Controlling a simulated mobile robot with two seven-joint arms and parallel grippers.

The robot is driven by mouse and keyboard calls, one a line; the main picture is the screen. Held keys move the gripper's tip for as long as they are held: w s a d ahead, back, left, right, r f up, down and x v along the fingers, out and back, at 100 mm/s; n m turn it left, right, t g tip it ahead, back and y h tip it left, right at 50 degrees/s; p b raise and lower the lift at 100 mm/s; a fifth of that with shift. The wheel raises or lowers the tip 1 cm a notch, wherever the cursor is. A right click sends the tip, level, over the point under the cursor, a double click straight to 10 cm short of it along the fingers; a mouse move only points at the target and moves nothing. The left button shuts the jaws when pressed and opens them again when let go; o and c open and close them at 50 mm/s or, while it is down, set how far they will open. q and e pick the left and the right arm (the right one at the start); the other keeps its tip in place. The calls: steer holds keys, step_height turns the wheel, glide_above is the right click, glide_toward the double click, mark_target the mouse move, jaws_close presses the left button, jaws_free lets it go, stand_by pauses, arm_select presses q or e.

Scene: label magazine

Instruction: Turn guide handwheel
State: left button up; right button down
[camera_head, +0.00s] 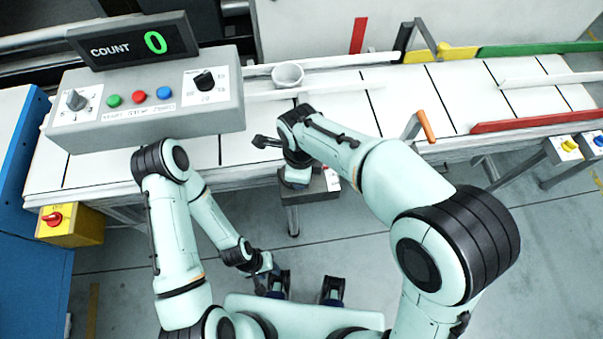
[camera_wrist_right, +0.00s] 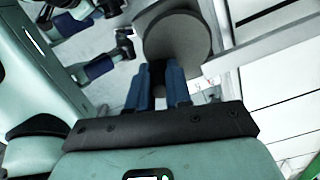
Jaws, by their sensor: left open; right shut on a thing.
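The guide handwheel (camera_wrist_right: 187,45) is a grey disc in the right wrist view, just beyond my right fingertips. My right gripper (camera_wrist_right: 160,74) is shut on a small dark part at the disc's near edge, which looks like its handle. The fingers hide most of this part. In the head view my right arm covers the handwheel, and the right fingers do not show. A dark box (camera_head: 318,186) shows beside that wrist at the conveyor's front edge.
The conveyor (camera_head: 440,92) runs across behind my arms, with a grey control panel (camera_head: 150,105) reading COUNT 0 at left. A round grey cup-like piece (camera_head: 287,74) stands on it. An orange handle (camera_head: 426,126) and a red rail (camera_head: 535,121) are at right. Open floor lies in front.

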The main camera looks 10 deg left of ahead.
steer(key=shift+a, duration=0.1)
steer(key=c, duration=1.1)
jaws_free()
steer(key=shift+o, duration=0.2)
arm_select(q)
steer(key=shift+w+r+p, duration=0.25)
steer(key=shift+r+p, duration=0.2)
steer(key=shift+r, duration=0.1)
steer(key=shift+w+r+p, duration=0.25)
steer(key=shift+r+p, duration=0.2)
steer(key=shift+r, duration=0.05)
arm_select(e)
step_height(320, 180, up, 14)
steer(key=shift+f, duration=0.25)
